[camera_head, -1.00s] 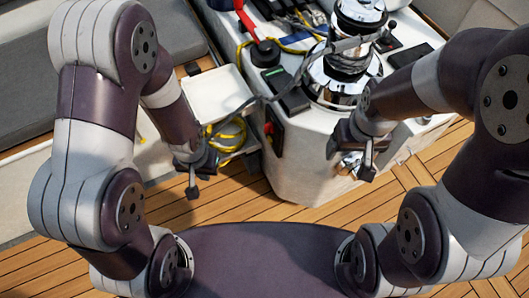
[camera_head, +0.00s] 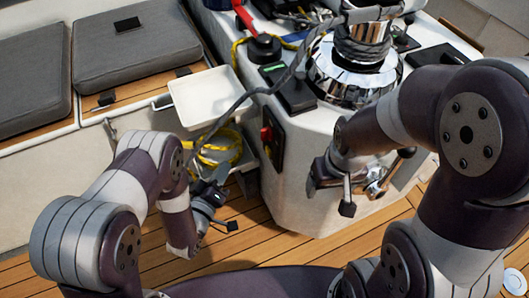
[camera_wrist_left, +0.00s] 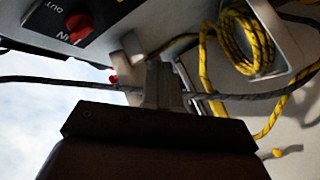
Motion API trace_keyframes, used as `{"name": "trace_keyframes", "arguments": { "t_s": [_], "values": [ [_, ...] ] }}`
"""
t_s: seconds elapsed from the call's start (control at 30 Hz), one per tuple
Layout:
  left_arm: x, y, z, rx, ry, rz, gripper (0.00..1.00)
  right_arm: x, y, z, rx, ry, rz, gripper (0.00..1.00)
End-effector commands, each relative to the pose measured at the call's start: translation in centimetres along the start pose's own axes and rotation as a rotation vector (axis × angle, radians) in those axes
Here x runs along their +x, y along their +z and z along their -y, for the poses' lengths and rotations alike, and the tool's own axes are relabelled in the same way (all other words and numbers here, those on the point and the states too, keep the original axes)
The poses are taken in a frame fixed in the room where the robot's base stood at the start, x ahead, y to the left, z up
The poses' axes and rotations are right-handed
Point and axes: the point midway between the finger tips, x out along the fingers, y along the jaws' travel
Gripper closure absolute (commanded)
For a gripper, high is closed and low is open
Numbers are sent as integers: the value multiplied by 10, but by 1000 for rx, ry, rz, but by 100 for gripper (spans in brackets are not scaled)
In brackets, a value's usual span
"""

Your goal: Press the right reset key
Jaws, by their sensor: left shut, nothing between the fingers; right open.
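A dark switch panel (camera_head: 272,138) with a red part is on the side of the white console. In the left wrist view a red button (camera_wrist_left: 80,27) shows on the panel, with the words OUT and IN beside it. I cannot tell which part is the right reset key. My left gripper (camera_head: 221,197) is shut and empty, lower left of the panel and apart from it; its fingers (camera_wrist_left: 160,85) show together in the left wrist view. My right gripper (camera_head: 330,192) is open and empty, in front of the console's near face.
A chrome winch (camera_head: 352,75) with grey rope stands on the white console (camera_head: 310,215). A white tray (camera_head: 210,97) is left of the console. A coiled yellow rope (camera_head: 218,150) hangs below it, near my left gripper. Grey seat cushions (camera_head: 137,45) are at left. Wooden floor is below.

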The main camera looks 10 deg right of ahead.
Motion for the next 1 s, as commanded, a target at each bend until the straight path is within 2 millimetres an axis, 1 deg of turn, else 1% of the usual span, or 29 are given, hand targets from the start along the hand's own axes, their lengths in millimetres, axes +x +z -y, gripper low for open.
{"name": "trace_keyframes", "arguments": {
  "t_s": [0.3, 0.43, 0.57, 0.8, 1.0],
  "values": [
    [0, 0, 0, -12, 0, -1, 100, 0, 0, 0, 0, 0, 1, 22],
    [5, 4, -3, -10, 0, 2, 100, 2, 0, 0, 0, 0, 1, 22],
    [16, 13, -12, -11, 4, 2, 100, 6, 1, 0, 0, 0, 0, 22],
    [41, 31, -29, -11, 2, 2, 100, 13, 2, 0, 0, 0, 0, 22],
    [56, 40, -40, -10, 1, 1, 100, 16, 2, 0, 0, 0, 0, 22]
  ]
}}
